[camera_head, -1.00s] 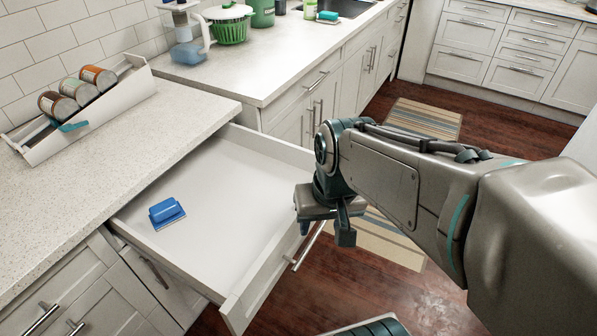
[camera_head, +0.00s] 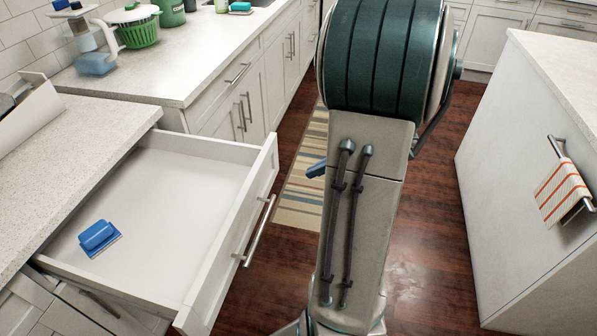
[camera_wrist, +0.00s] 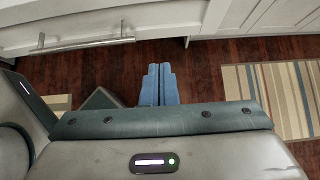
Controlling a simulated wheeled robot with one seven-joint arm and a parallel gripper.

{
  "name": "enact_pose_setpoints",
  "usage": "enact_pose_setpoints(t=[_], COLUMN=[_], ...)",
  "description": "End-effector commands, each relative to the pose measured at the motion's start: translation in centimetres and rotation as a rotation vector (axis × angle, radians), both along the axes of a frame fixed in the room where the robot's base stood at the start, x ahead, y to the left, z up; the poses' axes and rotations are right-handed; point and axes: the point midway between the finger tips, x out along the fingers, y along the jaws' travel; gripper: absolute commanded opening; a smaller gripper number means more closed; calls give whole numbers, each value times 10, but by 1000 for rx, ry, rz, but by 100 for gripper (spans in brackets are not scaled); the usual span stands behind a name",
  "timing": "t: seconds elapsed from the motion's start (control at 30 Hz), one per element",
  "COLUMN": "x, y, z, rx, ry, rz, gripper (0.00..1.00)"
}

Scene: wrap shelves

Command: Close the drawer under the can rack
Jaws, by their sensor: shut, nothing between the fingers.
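The white drawer (camera_head: 226,240) stands open under the left counter, with a bar handle (camera_head: 256,230) on its front. A blue brush-like block (camera_head: 99,237) lies inside. The can rack (camera_head: 30,116) is cut off at the left edge, with its cans mostly out of view. My gripper (camera_wrist: 160,82) shows two blue fingers shut together and empty in the wrist view. A white front with a bar handle (camera_wrist: 82,44) is ahead and to the left there, apart from the fingers. In the head view my arm hides most of the gripper; a blue finger part shows right of the drawer.
A striped rug (camera_head: 300,190) lies on the dark wood floor. A white island (camera_head: 535,190) with a striped towel (camera_head: 563,192) stands at the right. A green basket (camera_head: 138,32) is on the back counter.

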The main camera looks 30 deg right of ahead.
Motion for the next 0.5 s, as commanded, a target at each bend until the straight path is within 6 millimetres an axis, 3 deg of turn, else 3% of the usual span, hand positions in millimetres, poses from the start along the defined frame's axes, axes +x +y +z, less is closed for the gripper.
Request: enact_pose_setpoints(t=[0.4,0.5], x=[44,56], y=[46,58], z=[-61,-59], rx=[-1,-3], ry=[3,0], rz=[8,11], gripper=[0,0])
